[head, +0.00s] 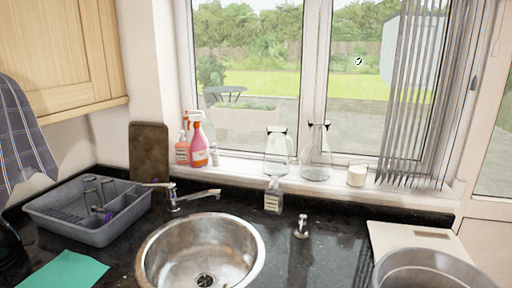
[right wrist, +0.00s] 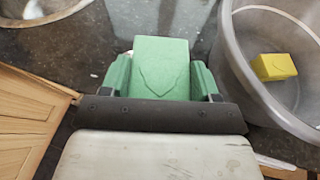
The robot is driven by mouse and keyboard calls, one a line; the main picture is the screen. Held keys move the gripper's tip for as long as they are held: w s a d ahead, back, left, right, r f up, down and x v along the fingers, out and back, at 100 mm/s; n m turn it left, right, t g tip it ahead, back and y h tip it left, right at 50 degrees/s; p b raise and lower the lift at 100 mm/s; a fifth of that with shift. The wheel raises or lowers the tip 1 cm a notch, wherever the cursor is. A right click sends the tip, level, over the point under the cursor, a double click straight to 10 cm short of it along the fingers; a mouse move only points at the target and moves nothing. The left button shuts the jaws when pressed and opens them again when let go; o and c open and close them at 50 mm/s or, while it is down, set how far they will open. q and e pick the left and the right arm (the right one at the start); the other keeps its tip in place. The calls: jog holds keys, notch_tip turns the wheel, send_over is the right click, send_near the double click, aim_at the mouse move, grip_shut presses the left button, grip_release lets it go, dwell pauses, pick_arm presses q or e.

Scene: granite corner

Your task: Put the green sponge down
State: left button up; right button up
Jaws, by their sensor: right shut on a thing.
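The green sponge (right wrist: 160,68) is a block with a wavy line on its face, in the right wrist view. My right gripper (right wrist: 160,82) is shut on it, with a green finger at either side. The sponge is over the dark granite counter (right wrist: 120,30); its height above the counter is hard to tell. Neither the sponge nor my right gripper shows in the head view. My left gripper is in no view.
A grey tub (right wrist: 235,60) holding a yellow block (right wrist: 273,67) stands right of the sponge. The head view shows a round sink (head: 255,262), a grey dish rack (head: 95,236), a teal cloth (head: 65,270), a soap bottle (head: 273,197) and a pale board (head: 385,235).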

jog(key=s, duration=0.3)
jog(key=shift+s+f, duration=0.35)
jog(key=shift+f, duration=0.05)
jog(key=shift+r, duration=0.1)
jog(key=shift+d, duration=0.1)
